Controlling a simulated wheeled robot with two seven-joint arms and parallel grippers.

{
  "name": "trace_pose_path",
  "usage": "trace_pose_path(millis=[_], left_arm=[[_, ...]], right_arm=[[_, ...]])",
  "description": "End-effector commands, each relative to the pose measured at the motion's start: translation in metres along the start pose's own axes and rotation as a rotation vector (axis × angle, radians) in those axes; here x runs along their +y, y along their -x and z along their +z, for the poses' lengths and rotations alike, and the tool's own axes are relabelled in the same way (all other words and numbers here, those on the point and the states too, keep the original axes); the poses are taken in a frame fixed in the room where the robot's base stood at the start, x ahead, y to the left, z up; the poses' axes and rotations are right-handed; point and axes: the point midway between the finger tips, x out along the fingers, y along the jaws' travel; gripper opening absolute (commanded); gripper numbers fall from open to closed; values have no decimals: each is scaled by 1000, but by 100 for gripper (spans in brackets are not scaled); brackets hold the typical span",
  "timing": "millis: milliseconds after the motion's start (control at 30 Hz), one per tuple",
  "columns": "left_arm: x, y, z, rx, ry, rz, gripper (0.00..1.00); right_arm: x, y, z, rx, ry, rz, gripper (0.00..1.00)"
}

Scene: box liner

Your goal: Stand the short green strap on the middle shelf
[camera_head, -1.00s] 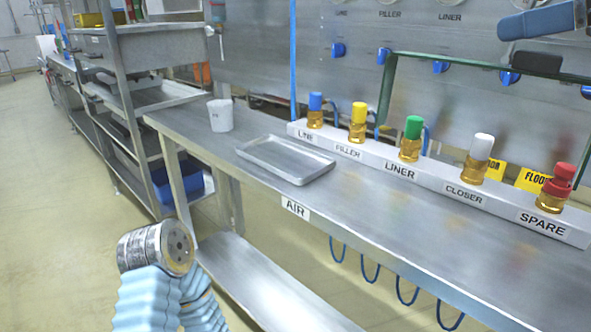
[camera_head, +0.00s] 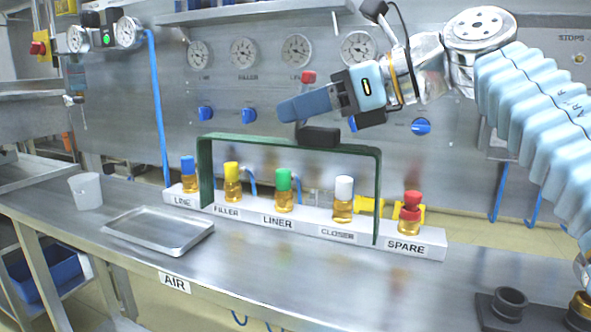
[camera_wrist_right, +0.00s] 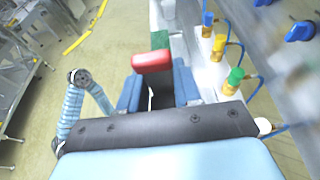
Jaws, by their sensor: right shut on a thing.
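The green strap (camera_head: 255,139) is a dark green upside-down U in the head view, upright in front of the wall panel. Its legs hang down around the yellow-, green- and white-capped fittings. I cannot tell whether its lower ends touch the rail. My right gripper (camera_head: 318,125) is shut on the top bar, with a black block at the grip. In the right wrist view, a red block (camera_wrist_right: 152,62) shows between the blue fingers, and a small green piece (camera_wrist_right: 160,40) lies beyond. A shelf rack (camera_head: 30,170) is partly visible at the left edge. My left gripper is out of view.
A steel bench (camera_head: 270,285) runs below, with a metal tray (camera_head: 160,248) and a white cup (camera_head: 85,190). A labelled rail (camera_head: 425,245) carries several capped fittings. Black holders (camera_head: 505,310) sit at the bottom right. The bench front between tray and holders is clear.

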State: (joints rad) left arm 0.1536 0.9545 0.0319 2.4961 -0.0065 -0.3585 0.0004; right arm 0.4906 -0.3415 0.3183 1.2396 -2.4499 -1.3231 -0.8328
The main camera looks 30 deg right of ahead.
Motion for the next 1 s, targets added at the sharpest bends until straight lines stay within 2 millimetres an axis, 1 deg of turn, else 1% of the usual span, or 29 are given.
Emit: trace_pose_path(millis=[33,100,133,200,300,467,600,733,833,1000], left_arm=[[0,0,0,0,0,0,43],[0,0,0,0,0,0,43],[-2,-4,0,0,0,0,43],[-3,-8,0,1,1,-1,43],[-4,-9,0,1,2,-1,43],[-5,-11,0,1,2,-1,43],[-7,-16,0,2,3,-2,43],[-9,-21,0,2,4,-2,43],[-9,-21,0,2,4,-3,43],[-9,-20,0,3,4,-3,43]], right_arm=[[-14,-7,-5,1,-5,2,0],[-32,-15,-11,0,-4,1,0],[-36,-19,-20,1,-4,1,0],[-45,-26,-31,0,-3,0,0],[-55,-32,-40,0,-2,0,0],[-63,-38,-48,-1,-2,0,0],[-77,-50,-68,1,-2,0,0],[-75,-55,-87,0,-1,-1,0],[-75,-56,-90,-2,0,0,0],[-75,-56,-89,-2,0,0,0]])
